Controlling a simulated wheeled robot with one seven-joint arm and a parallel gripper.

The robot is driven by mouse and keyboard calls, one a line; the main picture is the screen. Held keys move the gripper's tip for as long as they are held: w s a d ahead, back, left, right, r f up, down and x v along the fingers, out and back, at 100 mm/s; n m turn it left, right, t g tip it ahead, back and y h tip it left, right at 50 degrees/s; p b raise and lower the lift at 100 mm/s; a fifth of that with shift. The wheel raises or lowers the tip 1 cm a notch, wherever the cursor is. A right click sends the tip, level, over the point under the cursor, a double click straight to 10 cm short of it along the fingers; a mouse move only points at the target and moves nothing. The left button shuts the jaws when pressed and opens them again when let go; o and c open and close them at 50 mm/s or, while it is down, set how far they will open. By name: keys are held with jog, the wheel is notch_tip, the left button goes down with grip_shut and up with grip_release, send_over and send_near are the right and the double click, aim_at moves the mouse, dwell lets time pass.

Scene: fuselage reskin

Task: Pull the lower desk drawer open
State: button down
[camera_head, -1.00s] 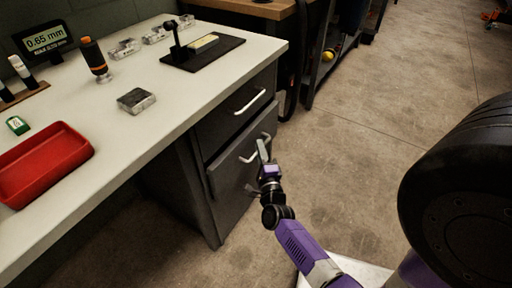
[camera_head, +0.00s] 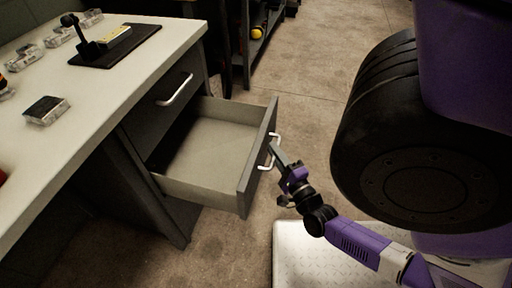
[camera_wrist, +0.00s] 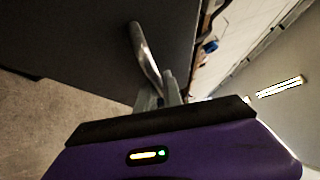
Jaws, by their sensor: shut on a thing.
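The lower desk drawer (camera_head: 212,152) stands pulled well out from the desk, and its inside looks empty. Its grey front (camera_head: 256,168) faces right, with a pale bar handle (camera_head: 275,146) on it. My gripper (camera_head: 274,156) is at the handle, at the outer side of the drawer front. In the wrist view the fingers (camera_wrist: 165,93) are shut on the lower part of the handle (camera_wrist: 146,55), against the dark drawer front (camera_wrist: 85,45). The fingertips are partly hidden by the gripper body.
The upper drawer (camera_head: 170,100) is closed, with its own handle (camera_head: 176,90). The desktop (camera_head: 110,92) carries a black mat (camera_head: 120,48) with a stand and clear boxes. A shelf rack (camera_head: 262,45) stands behind. Concrete floor is free beyond the drawer.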

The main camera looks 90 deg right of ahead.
jog(key=shift+s+a, duration=0.25)
jog(key=shift+s, duration=0.5)
jog(key=shift+s+a, duration=0.2)
jog(key=shift+s, duration=0.5)
jog(key=c, duration=1.8)
grip_release()
jog(key=shift+o, duration=0.2)
jog(key=p+v, duration=0.1)
jog(key=v, duration=0.6)
jog(key=shift+s+a, duration=0.2)
jog(key=shift+a, duration=0.1)
jog(key=shift+f, duration=0.15)
